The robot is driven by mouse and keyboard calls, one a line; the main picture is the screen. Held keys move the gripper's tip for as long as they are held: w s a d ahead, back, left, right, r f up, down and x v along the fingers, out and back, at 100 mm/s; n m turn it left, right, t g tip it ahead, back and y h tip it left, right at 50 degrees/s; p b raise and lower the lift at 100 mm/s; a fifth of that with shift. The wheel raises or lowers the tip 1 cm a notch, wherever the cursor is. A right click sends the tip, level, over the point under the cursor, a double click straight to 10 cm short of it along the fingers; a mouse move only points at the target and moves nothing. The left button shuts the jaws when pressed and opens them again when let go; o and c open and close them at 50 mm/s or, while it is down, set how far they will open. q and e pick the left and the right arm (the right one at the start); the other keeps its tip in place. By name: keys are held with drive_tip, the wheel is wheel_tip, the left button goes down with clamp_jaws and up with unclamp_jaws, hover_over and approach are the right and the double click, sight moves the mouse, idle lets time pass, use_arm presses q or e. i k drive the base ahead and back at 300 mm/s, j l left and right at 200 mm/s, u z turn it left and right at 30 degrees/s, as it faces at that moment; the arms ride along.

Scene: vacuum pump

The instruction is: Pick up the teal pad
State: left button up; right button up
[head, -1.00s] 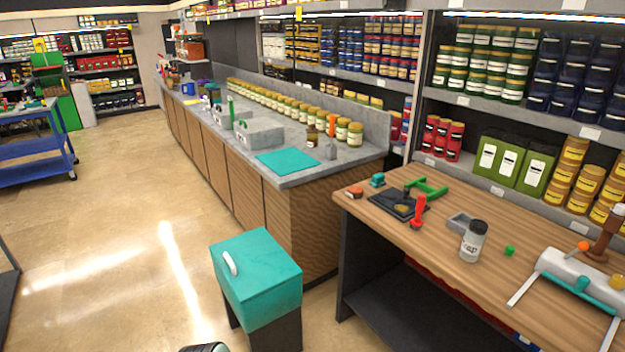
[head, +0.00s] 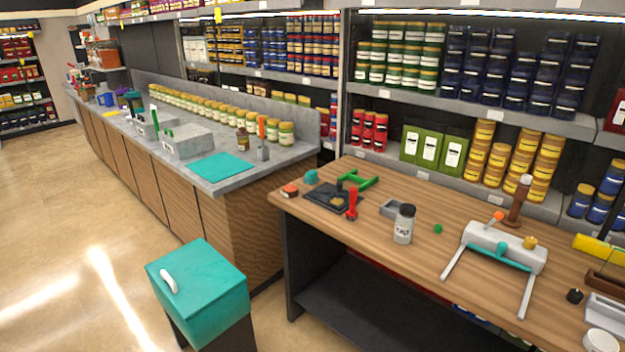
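A flat teal pad (head: 221,167) lies on the grey counter top (head: 262,170), near its front right end. A small teal block-like thing (head: 312,176) sits at the back left of the wooden workbench (head: 445,215); it is too small to make out its shape well. Neither of my grippers is in view.
A teal-lidded bin (head: 200,290) stands on the floor before the counter. The bench holds a black tray (head: 325,197), a red tool (head: 352,203), a lidded jar (head: 404,224) and a grey cylinder device (head: 505,247). Floor at left is clear.

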sight(311, 176)
drive_tip(key=z, duration=0.55)
drive_tip(key=i+j+z, duration=0.15)
drive_tip(key=j+z, duration=0.15)
drive_tip(key=i+j+z, duration=0.25)
drive_tip(key=j+z, duration=0.3)
drive_tip(key=i+j+z, duration=0.1)
drive_tip(key=j, duration=0.45)
drive_tip(key=j+z, duration=0.1)
drive_tip(key=j, duration=0.5)
